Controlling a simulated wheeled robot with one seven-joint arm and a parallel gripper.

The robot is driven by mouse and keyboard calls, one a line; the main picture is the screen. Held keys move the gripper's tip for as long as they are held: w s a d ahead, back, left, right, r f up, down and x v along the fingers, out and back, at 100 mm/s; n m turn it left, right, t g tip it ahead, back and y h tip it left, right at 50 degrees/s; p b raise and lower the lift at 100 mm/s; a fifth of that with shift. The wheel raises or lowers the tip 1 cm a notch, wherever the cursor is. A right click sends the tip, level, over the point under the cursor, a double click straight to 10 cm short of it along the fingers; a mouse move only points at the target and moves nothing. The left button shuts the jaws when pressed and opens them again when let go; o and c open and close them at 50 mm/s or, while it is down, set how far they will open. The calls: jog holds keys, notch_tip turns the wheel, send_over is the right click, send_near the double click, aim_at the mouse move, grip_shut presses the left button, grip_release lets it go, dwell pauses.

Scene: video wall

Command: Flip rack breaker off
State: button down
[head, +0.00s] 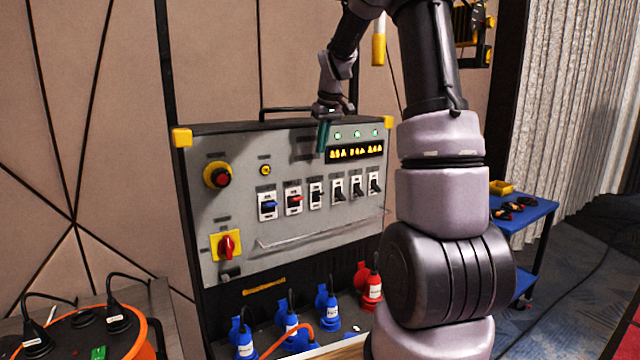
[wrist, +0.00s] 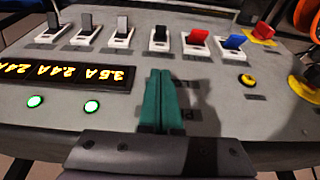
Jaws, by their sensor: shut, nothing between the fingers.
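The grey panel (head: 235,165) carries a row of breakers: a blue-handled one (head: 269,205), a red-handled one (head: 294,200) and several with dark handles (head: 338,190). Their labels are too small to read, so I cannot tell which is the rack breaker. My gripper (head: 323,137) is shut and empty at the panel's upper part, above the row and left of the lit display. In the wrist view the panel appears upside down; the teal fingers (wrist: 159,85) point toward the black breaker (wrist: 160,38) beside the red one (wrist: 197,38), apart from it. Contact with the panel is unclear.
The amber display (head: 355,152) sits under green lamps. A red push button (head: 221,177) and a red rotary switch (head: 228,246) are at the panel's left. Blue plugs (head: 328,308) and a red plug (head: 370,287) stand below. A blue cart (head: 525,212) is at right.

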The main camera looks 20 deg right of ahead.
send_over(321, 182)
jog(key=s+a, duration=0.2)
jog(key=s, duration=0.1)
jog(key=f, duration=0.8)
jog(key=shift+w+a+f, duration=0.1)
jog(key=shift+w+f, duration=0.1)
jog(key=shift+f, duration=0.05)
jog(key=f, duration=0.1)
jog(key=s+f, duration=0.1)
jog(key=f, duration=0.1)
jog(key=shift+s, duration=0.2)
jog(key=shift+s+d+f, duration=0.15)
jog(key=shift+d+f, duration=0.05)
jog(key=shift+f, duration=0.1)
